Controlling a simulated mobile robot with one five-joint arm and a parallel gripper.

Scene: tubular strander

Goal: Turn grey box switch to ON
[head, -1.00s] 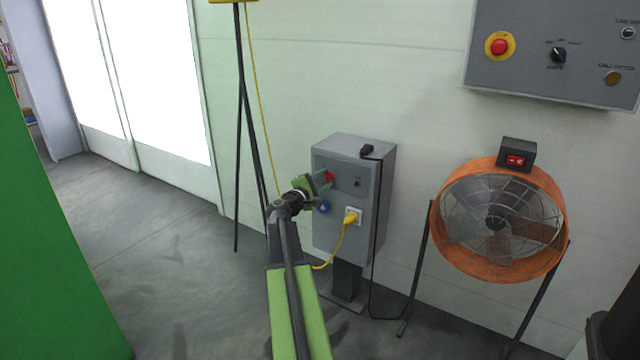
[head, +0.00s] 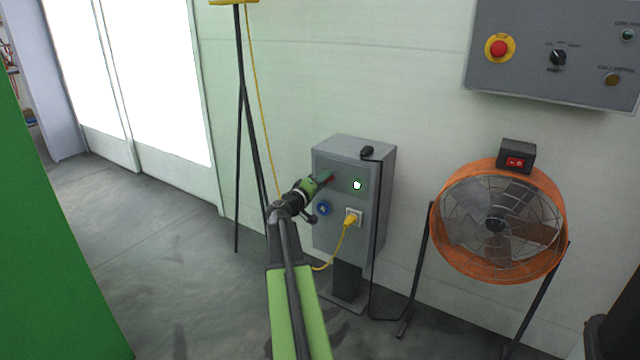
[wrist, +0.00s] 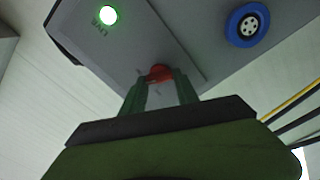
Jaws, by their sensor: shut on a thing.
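The grey box (head: 340,226) stands on a short post by the wall. Its red switch knob (wrist: 161,72) shows between my fingertips in the wrist view; most of it is hidden by the fingers. My gripper (head: 325,178) is at the box's upper front face, shut on the switch. A lamp on the box (head: 357,185) glows green, and it also shows in the wrist view (wrist: 108,15) next to the word LIVE. The switch's position markings are not readable.
A blue socket (wrist: 248,25) and a yellow plug (head: 351,220) with its cable sit on the box's front below the switch. An orange fan (head: 499,222) stands to the right. A thin black tripod (head: 239,130) is behind my arm.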

